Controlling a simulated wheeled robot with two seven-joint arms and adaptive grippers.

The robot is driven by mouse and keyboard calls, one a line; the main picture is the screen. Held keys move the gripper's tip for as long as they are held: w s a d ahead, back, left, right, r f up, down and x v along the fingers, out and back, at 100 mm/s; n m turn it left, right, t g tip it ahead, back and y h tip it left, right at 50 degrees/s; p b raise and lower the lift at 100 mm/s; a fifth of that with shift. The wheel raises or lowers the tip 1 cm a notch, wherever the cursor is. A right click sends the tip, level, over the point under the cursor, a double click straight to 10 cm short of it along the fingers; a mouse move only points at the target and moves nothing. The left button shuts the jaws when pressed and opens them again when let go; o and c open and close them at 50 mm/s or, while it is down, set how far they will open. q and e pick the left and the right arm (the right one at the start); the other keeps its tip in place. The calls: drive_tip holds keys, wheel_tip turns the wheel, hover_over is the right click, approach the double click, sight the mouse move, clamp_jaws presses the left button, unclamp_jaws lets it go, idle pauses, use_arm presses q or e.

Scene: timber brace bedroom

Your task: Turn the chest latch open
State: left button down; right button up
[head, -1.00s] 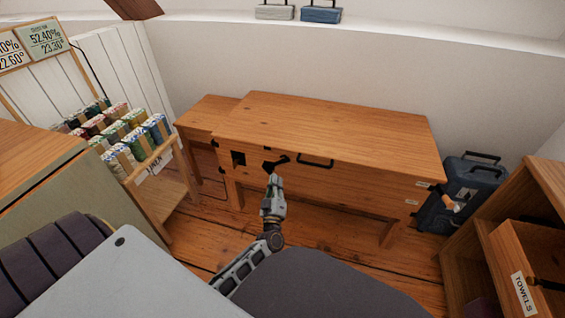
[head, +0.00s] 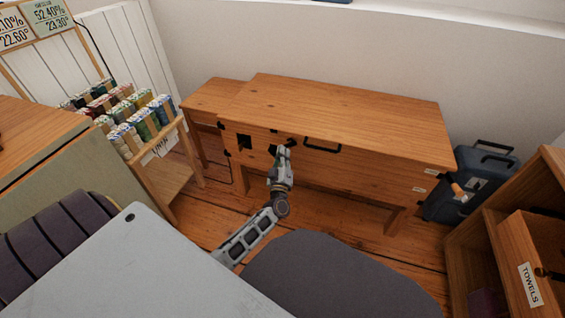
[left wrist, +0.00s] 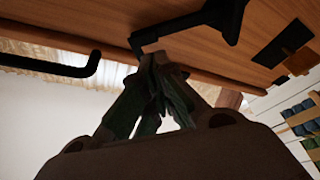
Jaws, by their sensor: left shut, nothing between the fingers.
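The wooden chest (head: 345,112) stands against the wall, its front facing me. A black latch (head: 272,149) on its upper front is partly covered by my left gripper (head: 286,149). In the left wrist view the latch (left wrist: 190,23) is a black bar with a bent end, just beyond my left gripper's fingertips (left wrist: 157,62). The fingers are together and empty; I cannot tell whether they touch the latch. A black handle (head: 322,149) is fixed to the right of the latch; it also shows in the left wrist view (left wrist: 50,66). My right gripper is out of view.
A rack of rolled goods (head: 143,122) stands at left. A blue suitcase (head: 470,185) and a drawer unit marked TOWELS (head: 520,215) are at right. A dark rounded seat (head: 330,280) is in front.

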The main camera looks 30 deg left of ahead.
sight(285, 144)
use_arm(q)
drive_tip(key=shift+b+x, duration=0.75)
drive_tip(key=shift+x, duration=1.6)
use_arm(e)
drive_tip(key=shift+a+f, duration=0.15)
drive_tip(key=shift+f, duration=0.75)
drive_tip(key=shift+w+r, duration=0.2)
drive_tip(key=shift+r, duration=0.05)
use_arm(q)
drive_tip(key=shift+s+d, duration=0.1)
drive_tip(key=shift+d+f+m+p, duration=0.1)
drive_tip(key=shift+f+m+p, duration=0.05)
drive_tip(key=shift+m+p, duration=0.2)
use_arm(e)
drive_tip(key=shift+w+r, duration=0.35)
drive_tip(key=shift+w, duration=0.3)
